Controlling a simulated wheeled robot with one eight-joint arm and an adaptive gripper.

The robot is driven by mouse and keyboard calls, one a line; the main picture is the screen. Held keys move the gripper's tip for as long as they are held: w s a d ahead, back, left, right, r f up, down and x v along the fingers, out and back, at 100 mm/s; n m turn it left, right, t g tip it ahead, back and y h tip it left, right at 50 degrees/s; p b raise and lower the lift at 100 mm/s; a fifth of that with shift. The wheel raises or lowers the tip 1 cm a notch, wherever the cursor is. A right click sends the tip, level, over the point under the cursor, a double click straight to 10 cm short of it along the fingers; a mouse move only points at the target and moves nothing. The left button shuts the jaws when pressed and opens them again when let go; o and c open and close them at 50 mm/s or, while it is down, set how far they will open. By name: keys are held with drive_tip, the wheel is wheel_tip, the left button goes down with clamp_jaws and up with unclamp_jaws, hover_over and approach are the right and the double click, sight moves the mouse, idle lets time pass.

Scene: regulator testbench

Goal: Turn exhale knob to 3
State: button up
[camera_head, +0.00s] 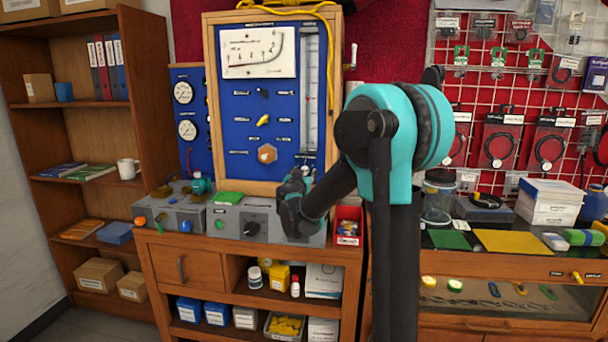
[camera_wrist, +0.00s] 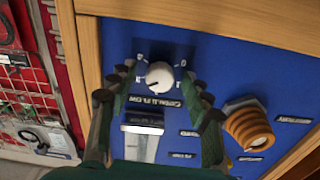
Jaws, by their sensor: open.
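A small round white knob (camera_wrist: 159,76) with a dark pointer mark sits on the blue panel in the wrist view. Printed scale marks ring it, and a label below it is too blurred and tilted to read surely. The pointer mark faces the lower left in that picture. My gripper (camera_wrist: 158,84) is open, with one finger on each side of the knob. Gaps show between fingers and knob. In the head view my gripper (camera_head: 294,182) is in front of the panel's lower right part, and I cannot make out the white knob there.
The wood-framed blue panel (camera_head: 240,140) carries a yellow lever (camera_head: 263,119) and a copper fitting (camera_head: 267,153), also right of my fingers in the wrist view (camera_wrist: 249,128). A metal block (camera_wrist: 142,122) is just below the knob. Grey boxes (camera_head: 225,221) stand on the bench below.

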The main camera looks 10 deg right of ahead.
drive_tip(key=v, duration=1.2)
drive_tip(key=shift+d, duration=0.15)
